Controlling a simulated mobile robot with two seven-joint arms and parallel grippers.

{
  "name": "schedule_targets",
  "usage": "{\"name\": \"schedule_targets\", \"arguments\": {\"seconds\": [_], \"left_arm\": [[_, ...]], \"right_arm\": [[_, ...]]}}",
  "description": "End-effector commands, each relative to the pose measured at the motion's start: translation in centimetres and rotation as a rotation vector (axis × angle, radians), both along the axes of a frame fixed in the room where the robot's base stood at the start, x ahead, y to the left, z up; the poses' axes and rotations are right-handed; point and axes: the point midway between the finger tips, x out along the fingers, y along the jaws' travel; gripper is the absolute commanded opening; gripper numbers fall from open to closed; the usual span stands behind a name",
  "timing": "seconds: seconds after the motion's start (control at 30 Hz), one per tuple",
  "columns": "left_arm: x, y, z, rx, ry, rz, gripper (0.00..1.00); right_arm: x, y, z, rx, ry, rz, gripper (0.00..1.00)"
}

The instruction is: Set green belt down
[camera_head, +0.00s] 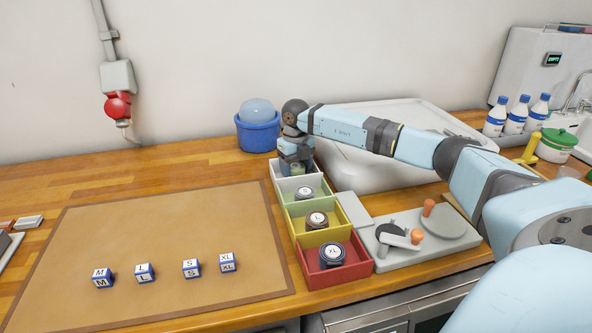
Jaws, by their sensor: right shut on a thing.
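My right gripper (297,168) points down over the rearmost, white compartment (279,181) of a row of coloured trays. It is shut on a small greenish rolled item, the green belt (297,171), which is mostly hidden by the fingers. I cannot tell whether the belt touches the tray floor. The green compartment (286,200) in front holds a grey rolled belt (304,192) marked S. The yellow compartment (293,227) holds a dark rolled belt (317,219), and the red one (348,272) a dark belt (331,255) marked XL. My left gripper is not in view.
A brown mat (170,235) at left carries several lettered size cubes (145,272). A blue tub (257,134) stands behind the trays. A grey fixture (385,257) with orange knobs lies right of them, below my right arm. A white basin (350,165) is behind.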

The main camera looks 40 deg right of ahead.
Motion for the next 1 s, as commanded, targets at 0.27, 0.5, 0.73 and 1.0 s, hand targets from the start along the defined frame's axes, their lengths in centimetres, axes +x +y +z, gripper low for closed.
{"name": "schedule_targets", "arguments": {"seconds": [0.27, 0.5, 0.73, 1.0], "left_arm": [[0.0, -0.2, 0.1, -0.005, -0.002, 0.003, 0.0], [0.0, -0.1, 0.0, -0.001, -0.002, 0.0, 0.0], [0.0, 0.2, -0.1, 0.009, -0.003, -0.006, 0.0], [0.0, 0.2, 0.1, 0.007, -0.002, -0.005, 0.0]], "right_arm": [[0.0, 0.0, -1.1, 0.001, -0.001, 0.001, 0.38], [0.0, 0.0, -1.4, 0.001, 0.0, 0.001, 0.74], [0.0, 0.0, -1.4, 0.0, 0.0, 0.001, 0.9], [0.0, 0.0, 0.0, 0.0, -0.001, 0.0, 0.9]]}}
